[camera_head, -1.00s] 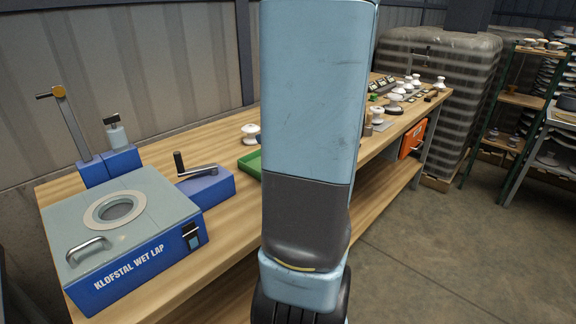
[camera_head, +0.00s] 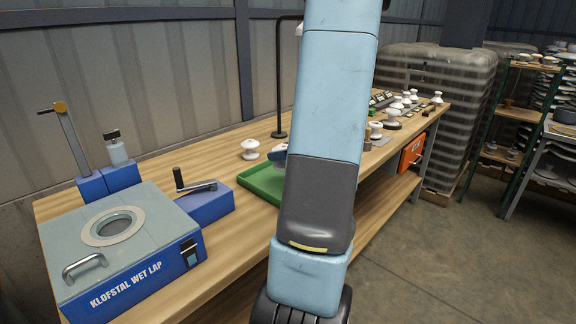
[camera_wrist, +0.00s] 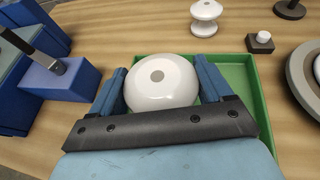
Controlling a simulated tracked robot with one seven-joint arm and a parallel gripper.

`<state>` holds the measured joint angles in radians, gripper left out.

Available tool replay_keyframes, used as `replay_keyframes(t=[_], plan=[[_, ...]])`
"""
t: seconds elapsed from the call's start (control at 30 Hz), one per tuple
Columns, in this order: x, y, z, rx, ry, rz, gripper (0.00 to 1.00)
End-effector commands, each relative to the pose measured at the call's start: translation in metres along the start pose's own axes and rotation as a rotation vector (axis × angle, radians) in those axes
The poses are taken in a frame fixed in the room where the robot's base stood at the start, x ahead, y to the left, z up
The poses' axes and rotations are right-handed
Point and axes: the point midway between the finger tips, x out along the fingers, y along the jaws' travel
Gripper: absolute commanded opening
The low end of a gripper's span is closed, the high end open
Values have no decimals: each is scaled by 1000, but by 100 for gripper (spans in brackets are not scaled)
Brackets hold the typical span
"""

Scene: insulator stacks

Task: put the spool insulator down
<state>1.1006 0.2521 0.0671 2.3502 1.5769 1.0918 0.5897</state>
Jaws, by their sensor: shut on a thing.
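In the head view the green tray (camera_head: 262,188) lies on the wooden bench, partly behind my arm.
A blue wet lap machine (camera_head: 125,262) and a blue crank block (camera_head: 203,199) stand left of the tray. A black stand (camera_head: 279,85) rises behind it. In the wrist view, a small white-topped black block (camera_wrist: 260,42) and grey rings (camera_wrist: 312,75) are at the right.

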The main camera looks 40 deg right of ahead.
Motion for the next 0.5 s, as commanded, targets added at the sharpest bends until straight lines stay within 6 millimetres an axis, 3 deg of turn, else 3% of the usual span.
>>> replay_keyframes(t=[0.2,0.5], plan=[[16,-18,-20,2,-1,2,25],[23,-28,-29,-1,-1,1,25]])
